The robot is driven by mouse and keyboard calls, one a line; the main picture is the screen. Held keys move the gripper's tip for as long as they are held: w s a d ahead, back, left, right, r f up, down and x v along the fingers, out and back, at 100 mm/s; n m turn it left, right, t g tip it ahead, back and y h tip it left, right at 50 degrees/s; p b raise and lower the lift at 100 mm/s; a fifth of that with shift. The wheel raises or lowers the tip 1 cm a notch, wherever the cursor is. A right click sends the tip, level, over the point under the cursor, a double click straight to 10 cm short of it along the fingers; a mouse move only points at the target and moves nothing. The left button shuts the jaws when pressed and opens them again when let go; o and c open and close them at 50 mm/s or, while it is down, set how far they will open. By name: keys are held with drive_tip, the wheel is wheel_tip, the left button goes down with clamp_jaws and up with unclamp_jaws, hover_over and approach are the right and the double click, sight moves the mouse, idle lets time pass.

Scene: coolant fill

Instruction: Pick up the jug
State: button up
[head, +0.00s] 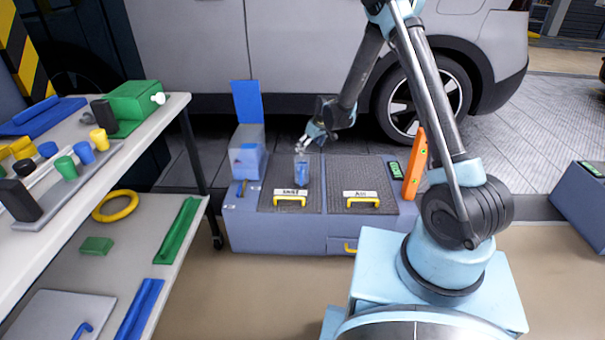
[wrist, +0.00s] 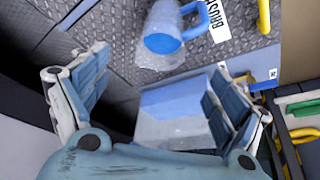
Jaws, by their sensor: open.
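The jug (head: 301,172) is a small, clear vessel with blue in it. It stands on the left dark textured panel of the low blue-grey bench, behind the BRUSH label. In the wrist view the jug (wrist: 165,36) is at the top middle, and its blue handle (wrist: 203,18) points to the upper right. My gripper (head: 304,145) is open just above the jug in the head view. In the wrist view my gripper (wrist: 158,65) has its fingers wide apart, with the jug beyond the tips and nothing held.
An orange upright piece (head: 415,163) is at the bench's right end. A workbench (head: 160,110) with coloured parts is on the left. The right AIR panel (head: 345,180) is bare except its yellow handle.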

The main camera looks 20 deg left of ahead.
sight(304, 160)
drive_tip(key=x, duration=1)
drive_tip(key=shift+a+x, duration=0.15)
drive_tip(key=shift+x, duration=1.15)
drive_tip(key=shift+a+x, duration=0.15)
drive_tip(key=shift+x, duration=1.15)
drive_tip(key=shift+w+r, duration=0.1)
drive_tip(key=c, duration=1.6)
